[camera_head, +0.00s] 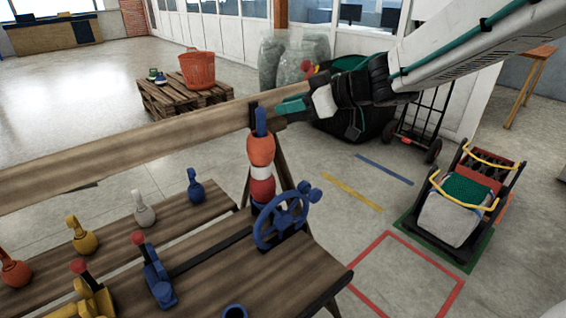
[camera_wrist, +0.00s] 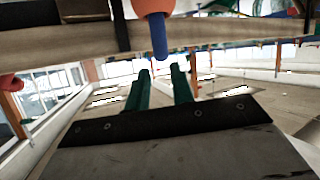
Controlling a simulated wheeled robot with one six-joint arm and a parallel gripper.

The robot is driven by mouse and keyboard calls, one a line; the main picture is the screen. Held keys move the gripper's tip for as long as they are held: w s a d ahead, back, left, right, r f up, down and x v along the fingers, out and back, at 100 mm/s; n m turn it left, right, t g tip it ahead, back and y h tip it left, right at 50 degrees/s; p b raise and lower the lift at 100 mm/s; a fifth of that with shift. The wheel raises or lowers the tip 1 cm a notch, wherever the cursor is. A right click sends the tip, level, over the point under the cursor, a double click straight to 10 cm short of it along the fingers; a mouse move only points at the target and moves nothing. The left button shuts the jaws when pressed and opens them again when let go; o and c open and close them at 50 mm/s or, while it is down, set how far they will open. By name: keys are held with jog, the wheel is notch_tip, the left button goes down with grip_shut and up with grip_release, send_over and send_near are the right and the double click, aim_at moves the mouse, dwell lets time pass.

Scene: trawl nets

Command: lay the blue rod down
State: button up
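The blue rod (camera_head: 261,121) stands upright at the bench's far edge, its top sticking out above an orange float (camera_head: 260,150), a white band (camera_head: 262,172) and a red float (camera_head: 262,190). Its lower part is hidden by them. My gripper (camera_head: 281,106) is at the right of the rod's top, pointing left. In the wrist view the picture is upside down; the rod's tip (camera_wrist: 160,42) hangs below the orange float (camera_wrist: 152,5), just ahead of my green fingers (camera_wrist: 160,70). The fingers are apart with nothing between them.
A long wooden beam (camera_head: 130,150) runs behind the rod. A blue handwheel (camera_head: 282,220) stands in front of it, with levers and several pear-shaped pieces on the bench to the left. A loaded cart (camera_head: 450,220) stands at right; floor between is open.

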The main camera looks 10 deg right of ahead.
jog(key=d+f+m, duration=0.1)
jog(key=d, duration=0.1)
jog(key=w+d+m, duration=0.1)
jog(key=d, duration=0.1)
jog(key=w+d+f+m+t, duration=0.1)
jog(key=shift+w+d+f, duration=0.2)
jog(key=shift+d+f, duration=0.1)
jog(key=shift+d, duration=0.1)
grip_shut()
jog(key=w+a+m+y, duration=0.2)
jog(key=a+m, duration=0.6)
jog(key=m, duration=0.5)
jog(key=shift+a+m+t+y, duration=0.2)
jog(key=shift+m+t+y, duration=0.1)
jog(key=shift+y, duration=0.2)
jog(key=shift+a+r, duration=0.1)
jog(key=shift+r, duration=0.05)
